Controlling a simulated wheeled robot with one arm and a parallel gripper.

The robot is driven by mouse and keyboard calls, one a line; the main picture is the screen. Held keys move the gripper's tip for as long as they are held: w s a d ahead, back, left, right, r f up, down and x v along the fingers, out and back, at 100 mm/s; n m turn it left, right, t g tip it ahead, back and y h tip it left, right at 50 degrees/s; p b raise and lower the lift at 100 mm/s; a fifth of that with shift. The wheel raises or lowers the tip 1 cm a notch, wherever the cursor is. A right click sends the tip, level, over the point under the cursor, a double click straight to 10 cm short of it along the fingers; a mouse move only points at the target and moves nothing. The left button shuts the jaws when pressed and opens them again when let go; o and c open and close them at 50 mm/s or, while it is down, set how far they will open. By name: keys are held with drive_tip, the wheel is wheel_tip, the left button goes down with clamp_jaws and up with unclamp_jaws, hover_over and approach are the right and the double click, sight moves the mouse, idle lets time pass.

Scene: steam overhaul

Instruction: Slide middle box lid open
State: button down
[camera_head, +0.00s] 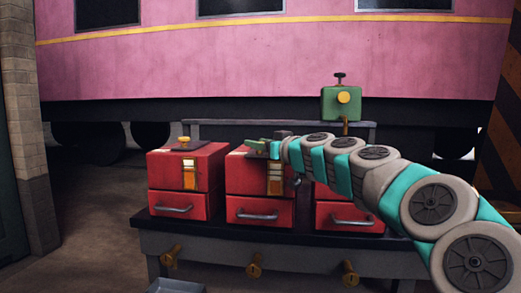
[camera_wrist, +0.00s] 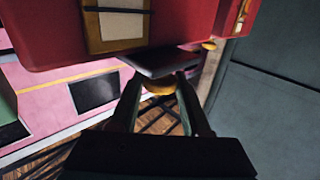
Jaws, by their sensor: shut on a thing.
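The middle red box (camera_head: 240,180) stands on the dark bench, with its drawer shut. My gripper (camera_head: 262,149) reaches in from the right over its top and partly hides the lid. In the wrist view, my gripper (camera_wrist: 160,76) is shut on a yellow knob (camera_wrist: 159,88), which sits at a dark lid plate (camera_wrist: 160,62) by a red box (camera_wrist: 185,25). The fingers stand on either side of the knob. How far the lid stands from its closed place cannot be told.
A left red box (camera_head: 172,171) with a dark lid and yellow knob (camera_head: 184,140) stands apart from the middle one. A right red box (camera_head: 345,216) is partly behind my arm. A green device (camera_head: 341,104) stands behind. Yellow valves (camera_head: 253,266) line the bench front (camera_head: 210,244).

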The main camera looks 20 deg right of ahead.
drive_tip(key=shift+s+a+f, duration=0.1)
drive_tip(key=shift+a, duration=0.05)
drive_tip(key=shift+c, duration=1.9)
unclamp_jaws()
drive_tip(key=shift+s, duration=0.1)
drive_tip(key=s+d, duration=0.1)
drive_tip(key=s, duration=0.6)
drive_tip(key=shift+s+d, duration=0.25)
drive_tip(key=shift+s, duration=0.1)
